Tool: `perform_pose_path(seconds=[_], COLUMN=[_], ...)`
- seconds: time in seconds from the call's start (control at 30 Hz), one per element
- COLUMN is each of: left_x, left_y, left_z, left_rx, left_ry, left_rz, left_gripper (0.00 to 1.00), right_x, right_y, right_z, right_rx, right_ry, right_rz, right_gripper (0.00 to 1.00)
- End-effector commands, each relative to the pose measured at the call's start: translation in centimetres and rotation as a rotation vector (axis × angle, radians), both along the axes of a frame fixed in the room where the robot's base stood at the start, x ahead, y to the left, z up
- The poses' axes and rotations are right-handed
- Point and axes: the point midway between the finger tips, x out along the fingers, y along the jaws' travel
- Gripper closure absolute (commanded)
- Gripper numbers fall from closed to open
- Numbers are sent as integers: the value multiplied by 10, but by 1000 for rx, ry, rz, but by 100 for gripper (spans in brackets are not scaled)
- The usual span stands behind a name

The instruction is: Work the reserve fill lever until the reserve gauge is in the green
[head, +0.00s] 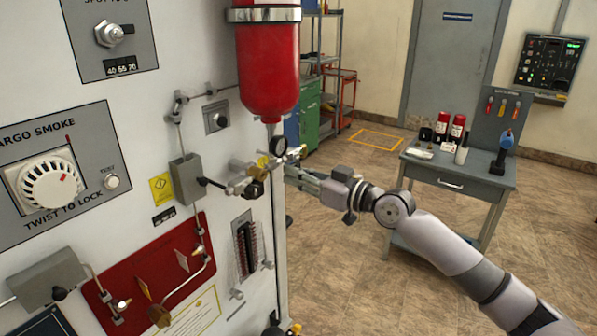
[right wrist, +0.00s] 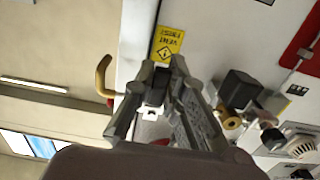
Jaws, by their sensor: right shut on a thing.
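My right gripper (head: 292,166) reaches in from the right to the panel's right edge, below the red bottle (head: 268,70). It is shut on a dark piece that appears to be the reserve fill lever (right wrist: 157,85), mostly hidden by the fingers. In the right wrist view, the gripper (right wrist: 160,100) has its fingers around this piece. A small round gauge (head: 278,146) with a pale face sits under the bottle, just above and left of the gripper; its reading is too small to tell. My left gripper is out of view.
Brass fittings (head: 250,180) and a grey box (head: 185,178) stick out left of the gripper. A yellow hook (right wrist: 103,75) shows near the fingers in the wrist view. A grey table (head: 460,172) with bottles stands at the right. The floor between is clear.

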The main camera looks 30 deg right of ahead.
Motion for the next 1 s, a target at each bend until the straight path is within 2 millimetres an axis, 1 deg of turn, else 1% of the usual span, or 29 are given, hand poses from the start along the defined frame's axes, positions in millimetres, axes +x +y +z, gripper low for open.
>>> perform_pose_path(seconds=[0.4, 0.43, 0.73, 1.0], left_x=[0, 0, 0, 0], left_y=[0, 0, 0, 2], left_z=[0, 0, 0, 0], left_rx=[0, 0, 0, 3], left_ry=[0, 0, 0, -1], left_rz=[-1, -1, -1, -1], left_gripper=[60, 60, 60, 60], right_x=[0, 0, 0, 0], right_y=[1, 1, 1, 0], right_z=[0, 0, 0, 0], right_rx=[13, 13, 10, 9], right_ry=[5, 5, 4, 4], right_rz=[1, 1, 1, 0], right_gripper=[100, 87, 67, 67])
